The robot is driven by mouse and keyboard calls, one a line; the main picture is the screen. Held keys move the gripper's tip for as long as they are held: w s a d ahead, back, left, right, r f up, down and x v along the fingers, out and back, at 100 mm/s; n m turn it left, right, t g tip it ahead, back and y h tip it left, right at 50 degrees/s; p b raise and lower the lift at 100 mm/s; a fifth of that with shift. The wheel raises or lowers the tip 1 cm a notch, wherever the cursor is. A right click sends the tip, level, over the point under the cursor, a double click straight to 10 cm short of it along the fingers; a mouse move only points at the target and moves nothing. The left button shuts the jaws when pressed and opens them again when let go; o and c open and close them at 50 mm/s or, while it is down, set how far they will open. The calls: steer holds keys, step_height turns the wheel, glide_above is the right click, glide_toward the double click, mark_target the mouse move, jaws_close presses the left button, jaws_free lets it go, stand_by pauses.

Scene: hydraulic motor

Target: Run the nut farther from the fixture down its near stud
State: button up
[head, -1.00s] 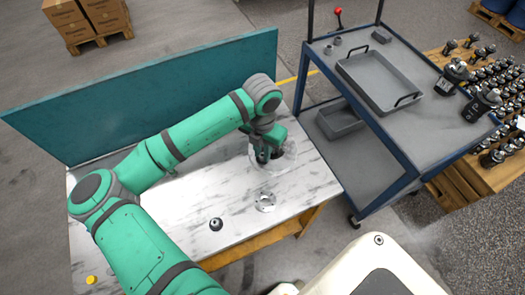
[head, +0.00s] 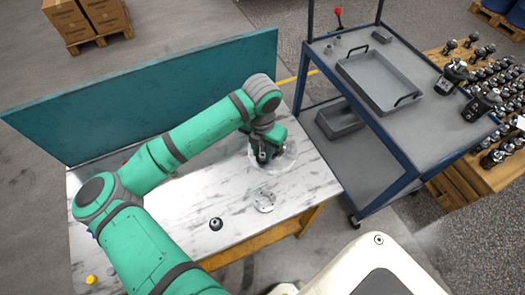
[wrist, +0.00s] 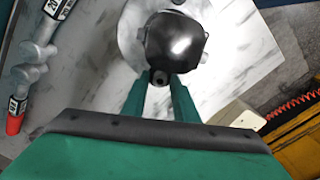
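My gripper (head: 264,156) points down over the back right of the marble table in the head view, above a pale round fixture (head: 287,160). In the wrist view, its two green fingers (wrist: 158,88) stand apart, either side of a small dark cylindrical part (wrist: 160,77) with a hole in its end. This part sits at the lower edge of a glossy black rounded body (wrist: 174,42). I cannot tell whether the fingers touch it. A pale disc (wrist: 130,32) lies behind the body. No nut or stud can be made out with certainty.
A teal panel (head: 150,100) stands behind. A blue cart (head: 415,95) with a grey tray (head: 380,80) stands right. The table's front middle is mostly clear.

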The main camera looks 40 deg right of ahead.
steer(key=n, duration=0.4)
steer(key=shift+c, duration=0.4)
jaws_close()
steer(key=m, duration=0.5)
steer(key=shift+m, duration=0.3)
steer(key=shift+o, duration=0.4)
jaws_free()
steer(key=n, duration=0.3)
steer(key=shift+n, duration=1.5)
